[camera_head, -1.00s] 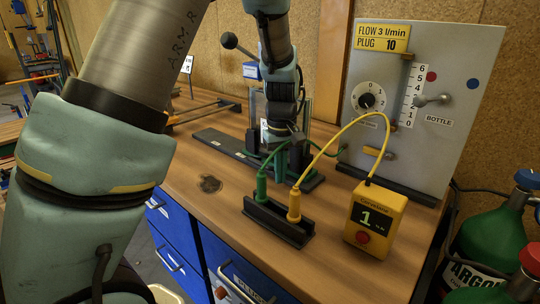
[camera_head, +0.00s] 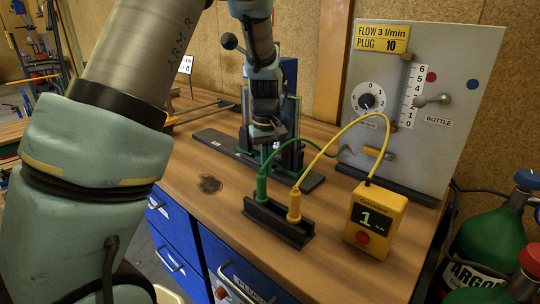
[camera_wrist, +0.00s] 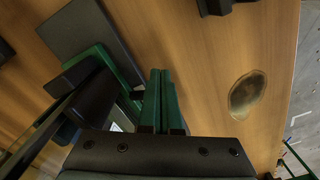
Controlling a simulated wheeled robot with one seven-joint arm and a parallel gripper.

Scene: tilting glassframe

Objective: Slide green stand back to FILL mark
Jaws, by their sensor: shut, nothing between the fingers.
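The green stand (camera_head: 297,122) is partly hidden behind my gripper in the head view. It is upright on a long dark rail (camera_head: 218,143) on the bench. In the wrist view its green and black frame (camera_wrist: 102,62) is just left of the fingers. My gripper (camera_head: 264,158) points down at the near side of the stand. In the wrist view my gripper (camera_wrist: 161,75) shows two green fingers pressed together with nothing between them. I cannot tell whether they touch the stand. Small pale marks show on the rail, but I cannot read a FILL mark.
A black holder (camera_head: 280,222) with a green plug and a yellow plug stands in front, its hoses arching up close to my gripper. A yellow meter (camera_head: 375,220) reads 1. The grey flow panel (camera_head: 430,70) stands at right. Bench around the dark stain (camera_head: 210,184) is clear.

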